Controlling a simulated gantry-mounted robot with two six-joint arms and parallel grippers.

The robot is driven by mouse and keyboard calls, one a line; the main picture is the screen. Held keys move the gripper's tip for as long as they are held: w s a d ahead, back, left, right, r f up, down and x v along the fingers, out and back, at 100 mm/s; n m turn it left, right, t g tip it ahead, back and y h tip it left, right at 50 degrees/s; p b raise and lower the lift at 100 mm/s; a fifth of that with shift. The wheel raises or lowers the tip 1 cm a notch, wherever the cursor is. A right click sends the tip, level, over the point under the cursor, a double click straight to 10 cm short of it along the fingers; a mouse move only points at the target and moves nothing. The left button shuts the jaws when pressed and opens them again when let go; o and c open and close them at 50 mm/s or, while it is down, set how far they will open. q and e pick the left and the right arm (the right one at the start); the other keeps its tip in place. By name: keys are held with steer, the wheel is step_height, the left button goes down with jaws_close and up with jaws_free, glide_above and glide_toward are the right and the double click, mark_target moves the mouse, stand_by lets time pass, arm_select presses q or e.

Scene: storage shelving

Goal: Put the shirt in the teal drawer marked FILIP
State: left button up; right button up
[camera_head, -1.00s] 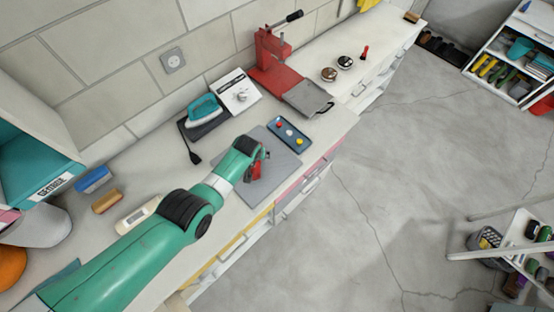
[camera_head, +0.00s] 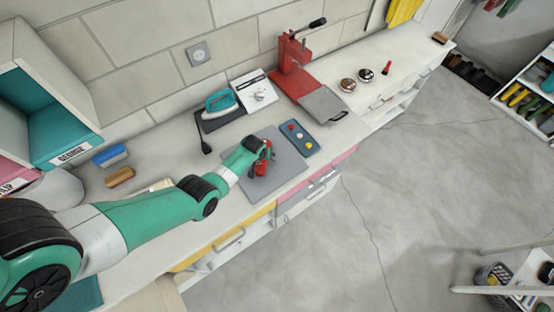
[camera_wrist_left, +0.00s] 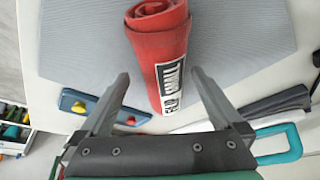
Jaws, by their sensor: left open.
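The shirt is a red roll (camera_wrist_left: 160,60) with a white, black-lettered label in the left wrist view. In the head view the red roll (camera_head: 263,163) lies on the grey mat, partly hidden by my arm. My left gripper (camera_wrist_left: 158,76) is open, with one finger on each side of the roll. A teal drawer (camera_head: 62,138) at the left of the head view is marked GEORGE. Below it, a pink front (camera_head: 14,172) has a cut-off label ending in "IP". No teal drawer marked FILIP shows clearly. My right gripper is not in view.
Around the grey mat (camera_head: 285,180) are a blue tray with coloured knobs (camera_head: 299,138), a teal iron (camera_head: 221,103), a red heat press (camera_head: 293,62) and brushes (camera_head: 110,156). Pink and yellow drawers are under the counter.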

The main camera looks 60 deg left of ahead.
arm_select(q)
steer(key=shift+s, duration=0.1)
steer(key=shift+c, duration=0.2)
jaws_close()
